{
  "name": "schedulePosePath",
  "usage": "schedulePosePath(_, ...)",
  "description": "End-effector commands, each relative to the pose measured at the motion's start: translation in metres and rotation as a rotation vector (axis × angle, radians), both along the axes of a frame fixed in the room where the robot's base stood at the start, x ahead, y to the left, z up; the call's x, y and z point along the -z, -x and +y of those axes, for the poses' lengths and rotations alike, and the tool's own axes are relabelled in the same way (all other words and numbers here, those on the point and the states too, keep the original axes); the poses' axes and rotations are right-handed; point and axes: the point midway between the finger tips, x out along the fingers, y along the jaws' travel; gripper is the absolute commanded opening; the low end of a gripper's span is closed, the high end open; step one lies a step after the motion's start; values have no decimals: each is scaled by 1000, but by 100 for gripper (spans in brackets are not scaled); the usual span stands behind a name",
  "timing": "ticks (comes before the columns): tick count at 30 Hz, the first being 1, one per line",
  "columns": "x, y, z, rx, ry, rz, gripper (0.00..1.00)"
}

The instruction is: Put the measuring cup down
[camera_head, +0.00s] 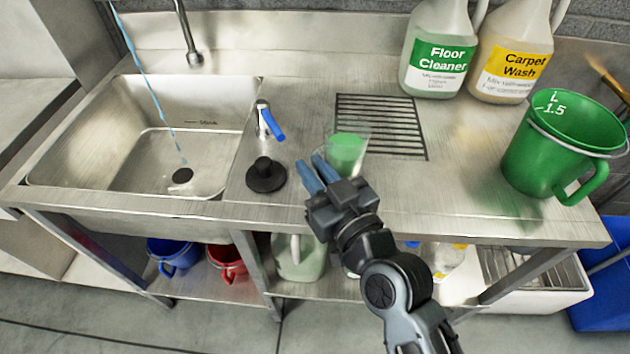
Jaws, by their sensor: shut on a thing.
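A small clear measuring cup (347,150) with bright green liquid in it is at the fingertips of my gripper (317,168), over the steel counter. My gripper's blue fingers are shut on the cup's left side. The cup looks roughly upright, and my gripper hides its lower part. I cannot tell whether its base touches the counter (450,200) or hangs just above it.
A drain grille (395,125) lies just behind the cup. A large green jug (540,150) stands at right; Floor Cleaner (432,55) and Carpet Wash (510,60) bottles stand behind. A black plug (266,175), a blue-handled tap (268,122) and the sink (130,150) are at left.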

Motion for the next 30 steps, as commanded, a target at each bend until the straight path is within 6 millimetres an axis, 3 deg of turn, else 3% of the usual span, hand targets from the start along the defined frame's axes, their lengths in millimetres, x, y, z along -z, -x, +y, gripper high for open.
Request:
schedulePosePath(9,38,0,0,0,0,0,0)
schedulePosePath(22,42,0,-1,1,0,0,0)
schedulePosePath(23,42,0,0,1,1,1,19)
schedulePosePath(30,41,0,0,0,1,1,42)
